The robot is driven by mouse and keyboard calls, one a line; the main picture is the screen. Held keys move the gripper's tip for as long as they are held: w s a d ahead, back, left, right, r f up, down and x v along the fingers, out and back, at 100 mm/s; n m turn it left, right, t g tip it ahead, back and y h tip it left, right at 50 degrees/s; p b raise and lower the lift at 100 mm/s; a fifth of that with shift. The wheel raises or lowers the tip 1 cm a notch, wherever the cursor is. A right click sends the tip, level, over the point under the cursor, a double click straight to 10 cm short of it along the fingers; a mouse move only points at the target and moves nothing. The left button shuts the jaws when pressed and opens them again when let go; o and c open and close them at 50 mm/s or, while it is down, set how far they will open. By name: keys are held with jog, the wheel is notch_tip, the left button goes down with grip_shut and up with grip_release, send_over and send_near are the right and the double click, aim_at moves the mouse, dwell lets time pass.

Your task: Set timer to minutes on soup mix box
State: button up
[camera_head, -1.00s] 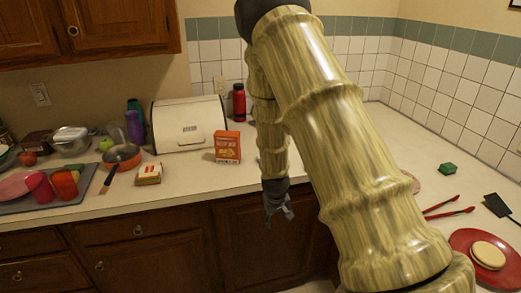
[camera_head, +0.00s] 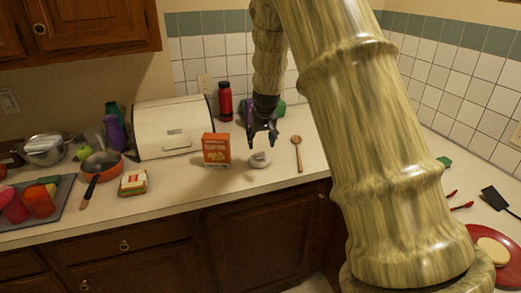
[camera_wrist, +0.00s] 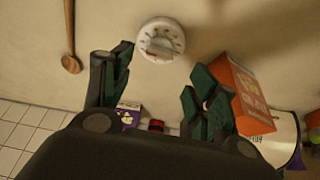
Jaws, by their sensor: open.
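The white kitchen timer (camera_head: 259,160) lies on the counter just right of the soup mix box. In the wrist view the timer (camera_wrist: 160,40) shows its round dial, ahead of and between my fingers. The orange soup mix box (camera_head: 216,150) stands upright on the counter; it also shows in the wrist view (camera_wrist: 240,95), beside my right-hand finger. My gripper (camera_head: 262,138) is open and empty, pointing down above the timer and slightly behind it. In the wrist view my gripper (camera_wrist: 155,85) has its fingers spread apart, with a gap to the timer.
A wooden spoon (camera_head: 297,152) lies right of the timer. A red bottle (camera_head: 225,102) and a white bread box (camera_head: 168,128) stand behind. A sandwich (camera_head: 133,182) and an orange pan (camera_head: 103,164) are to the left.

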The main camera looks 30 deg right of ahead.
aim_at(260, 153)
jog(key=x, duration=0.4)
jog(key=shift+w+d+p, duration=0.1)
jog(key=shift+d+p, duration=0.05)
jog(key=shift+p, duration=0.2)
jog(key=shift+f, duration=0.35)
jog(key=shift+p+x, duration=0.3)
jog(key=shift+x, duration=0.6)
jog(key=shift+w+d+f, duration=0.1)
jog(key=shift+w+f, duration=0.1)
jog(key=shift+f, duration=0.25)
jog(key=c, duration=1)
